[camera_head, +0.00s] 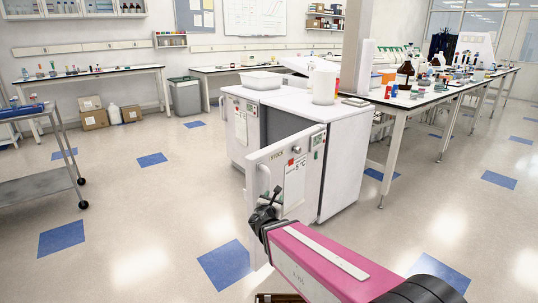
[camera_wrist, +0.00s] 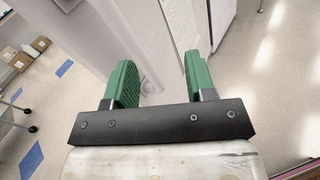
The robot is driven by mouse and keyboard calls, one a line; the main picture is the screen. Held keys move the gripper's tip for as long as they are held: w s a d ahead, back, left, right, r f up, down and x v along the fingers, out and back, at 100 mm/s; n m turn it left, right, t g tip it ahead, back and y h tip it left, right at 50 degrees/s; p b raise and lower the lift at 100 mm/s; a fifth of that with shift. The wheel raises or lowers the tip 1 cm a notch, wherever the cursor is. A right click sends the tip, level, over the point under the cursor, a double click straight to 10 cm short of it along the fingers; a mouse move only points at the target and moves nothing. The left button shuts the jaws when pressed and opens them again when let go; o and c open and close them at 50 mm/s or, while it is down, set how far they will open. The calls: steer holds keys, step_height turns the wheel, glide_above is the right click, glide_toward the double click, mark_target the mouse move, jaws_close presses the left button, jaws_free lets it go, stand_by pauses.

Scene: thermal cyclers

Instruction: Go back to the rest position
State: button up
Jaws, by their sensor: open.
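My gripper (camera_head: 266,200) is at the end of my pink arm in the head view, close in front of the open door of a white under-bench fridge. In the wrist view its two green fingers (camera_wrist: 160,76) stand apart with nothing held between them. The fridge door (camera_head: 308,177) stands swung out from the cabinet and bears a "STOCK" label and a 5 °C sign. The pale door surface (camera_wrist: 110,40) fills much of the wrist view beyond the fingers. Whether a finger touches the door cannot be told.
The fridge cabinet (camera_head: 346,150) stands behind the door, with a white container (camera_head: 325,82) on top. A long bench (camera_head: 440,97) with bottles runs at the right. A metal cart (camera_head: 35,187) stands at the left. The floor between cart and fridge is clear.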

steer(key=s+d+f+m+g+h, duration=0.25)
steer(key=d+m+g, duration=0.25)
steer(key=d+m, duration=0.35)
steer(key=s+d+f+m+g+h, duration=0.1)
steer(key=s+d+f+m+g, duration=0.1)
steer(key=d+f+m+g, duration=0.45)
steer(key=s+d+f+m+g+y, duration=0.2)
steer(key=s+m+g+y, duration=0.3)
steer(key=m, duration=1)
steer(key=s+d+y, duration=0.1)
steer(key=s+y, duration=0.1)
steer(key=y, duration=0.1)
steer(key=shift+d+f+m, duration=0.15)
steer(key=shift+f+m, duration=0.05)
steer(key=shift+m, duration=0.2)
steer(key=shift+s, duration=0.1)
steer(key=shift+c, duration=0.8)
